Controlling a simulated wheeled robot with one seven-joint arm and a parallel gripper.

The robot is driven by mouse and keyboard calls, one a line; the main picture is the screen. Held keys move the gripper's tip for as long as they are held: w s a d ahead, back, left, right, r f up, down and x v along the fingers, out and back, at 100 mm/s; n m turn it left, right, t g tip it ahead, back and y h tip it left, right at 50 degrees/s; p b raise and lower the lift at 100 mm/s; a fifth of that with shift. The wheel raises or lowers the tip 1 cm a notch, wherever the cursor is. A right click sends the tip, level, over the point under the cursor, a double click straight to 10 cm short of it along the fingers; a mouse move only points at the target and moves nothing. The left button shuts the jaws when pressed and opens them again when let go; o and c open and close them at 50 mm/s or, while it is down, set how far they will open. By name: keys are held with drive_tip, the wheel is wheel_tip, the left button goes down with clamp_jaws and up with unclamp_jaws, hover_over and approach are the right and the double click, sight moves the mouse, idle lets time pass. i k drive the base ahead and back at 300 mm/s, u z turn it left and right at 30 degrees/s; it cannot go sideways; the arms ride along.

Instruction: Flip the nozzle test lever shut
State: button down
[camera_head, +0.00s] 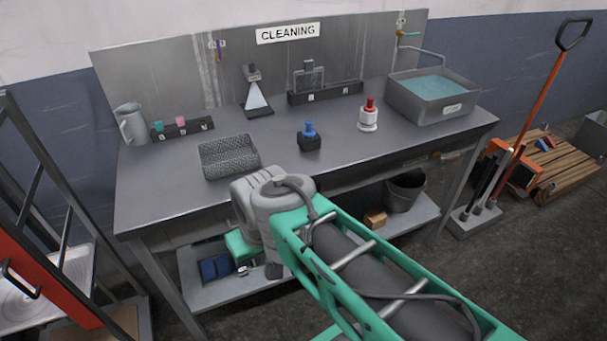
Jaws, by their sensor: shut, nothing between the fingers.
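A small stand (251,73) on a black base stands at the back of the bench, left of centre. A pale cone that looks like spray spreads below its head. It may be the nozzle test stand, but I cannot make out its lever or the lever's position. My green arm reaches in from the lower right and ends in grey joints at the bench's front edge. My gripper does not show; it seems hidden behind or below these joints. The arm's visible end is well in front of the stand, apart from it.
On the bench (160,205) are a wire basket (229,157), a blue-topped piece (309,137), a red-topped white piece (369,116), a black rack (326,92), a jug (131,125) and a water basin (433,108). Bare bench top lies between them.

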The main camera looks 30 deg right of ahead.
sight(220, 59)
drive_tip(key=z, duration=0.85)
drive_tip(key=i, duration=0.5)
drive_tip(key=u, duration=0.05)
drive_tip(key=k, duration=1.25)
drive_tip(key=z, duration=0.2)
drive_tip(key=i, duration=0.95)
drive_tip(key=u, duration=0.95)
drive_tip(key=i, duration=0.9)
drive_tip(key=u, duration=0.9)
